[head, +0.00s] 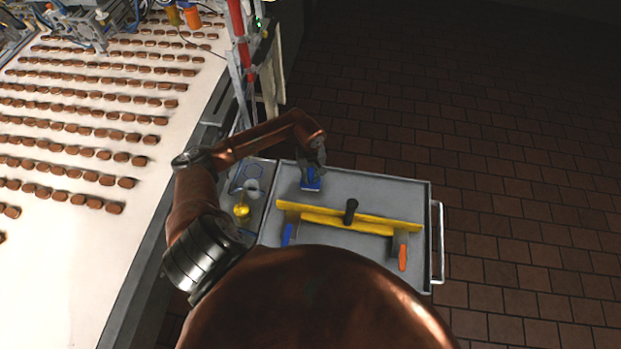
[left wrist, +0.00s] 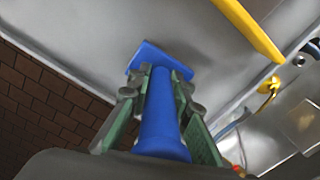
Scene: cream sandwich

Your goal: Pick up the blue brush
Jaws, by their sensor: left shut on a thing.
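The blue brush (head: 311,182) is at the upper left of the grey cart top in the head view. In the left wrist view the blue brush (left wrist: 160,118) has a round handle that points toward the camera and a wider flat head at its far end. My left gripper (head: 314,164) is shut on the handle, with its green fingers (left wrist: 152,98) on both sides of it. The brush head is over the grey tray surface; I cannot tell whether it touches it. My right gripper is not in view.
The grey cart (head: 375,187) also holds a long yellow tool (head: 385,226) with a black handle, a blue-handled tool (head: 288,234) and an orange-handled tool (head: 403,257). A conveyor (head: 75,250) with rows of brown biscuits runs at the left. Tiled floor is free at the right.

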